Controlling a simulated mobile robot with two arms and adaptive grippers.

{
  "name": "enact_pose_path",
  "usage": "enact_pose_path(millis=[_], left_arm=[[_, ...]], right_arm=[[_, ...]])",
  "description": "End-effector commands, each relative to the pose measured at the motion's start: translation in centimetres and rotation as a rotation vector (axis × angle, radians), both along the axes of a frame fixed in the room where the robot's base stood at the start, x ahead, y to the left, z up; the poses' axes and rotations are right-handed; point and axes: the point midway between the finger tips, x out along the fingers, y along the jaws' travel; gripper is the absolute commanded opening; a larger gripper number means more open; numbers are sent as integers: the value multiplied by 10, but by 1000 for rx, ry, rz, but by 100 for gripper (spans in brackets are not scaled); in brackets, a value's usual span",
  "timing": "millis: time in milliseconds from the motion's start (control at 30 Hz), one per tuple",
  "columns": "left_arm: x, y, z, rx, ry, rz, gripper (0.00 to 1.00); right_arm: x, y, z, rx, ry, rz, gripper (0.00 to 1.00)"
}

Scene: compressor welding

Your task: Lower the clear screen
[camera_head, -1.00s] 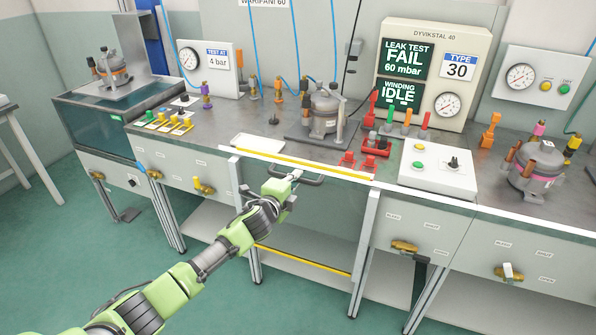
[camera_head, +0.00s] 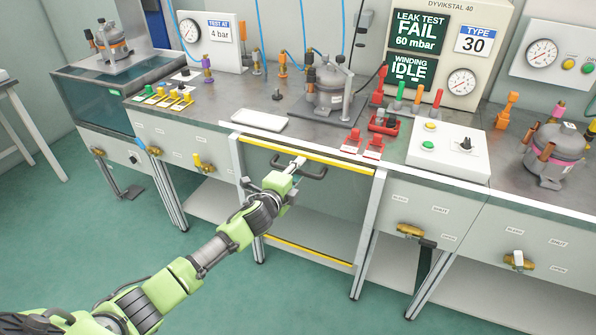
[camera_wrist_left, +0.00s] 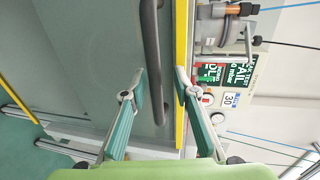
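The clear screen (camera_head: 335,205) hangs below the front edge of the bench, between two pale posts. It has a yellow strip along its top edge and another yellow strip low down. A dark bar handle (camera_head: 313,173) sits near its top; it also shows in the left wrist view (camera_wrist_left: 152,50). My left gripper (camera_head: 296,165) is at the handle. In the left wrist view its two fingers (camera_wrist_left: 160,78) are apart, with the handle between them and not clamped. One fingertip overlaps the yellow strip. My right gripper is not in view.
On the bench above the screen stand a grey compressor (camera_head: 328,88), a white tray (camera_head: 259,119) and red clamps (camera_head: 362,142). A white button box (camera_head: 448,148) is to the right. Brass valves (camera_head: 410,230) stick out of the front panels. The floor in front is clear.

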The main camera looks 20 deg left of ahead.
Motion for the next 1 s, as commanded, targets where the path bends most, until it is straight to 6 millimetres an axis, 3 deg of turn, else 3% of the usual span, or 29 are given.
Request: enact_pose_path(millis=[367, 800, 1000], left_arm=[[-12, 2, 0, 2, 3, 1, 27], [-89, 3, 16, 1, 3, -2, 27], [-112, 4, 21, 0, 2, -1, 27]], right_arm=[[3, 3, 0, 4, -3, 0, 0], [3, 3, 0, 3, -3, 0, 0], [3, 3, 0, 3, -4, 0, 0]])
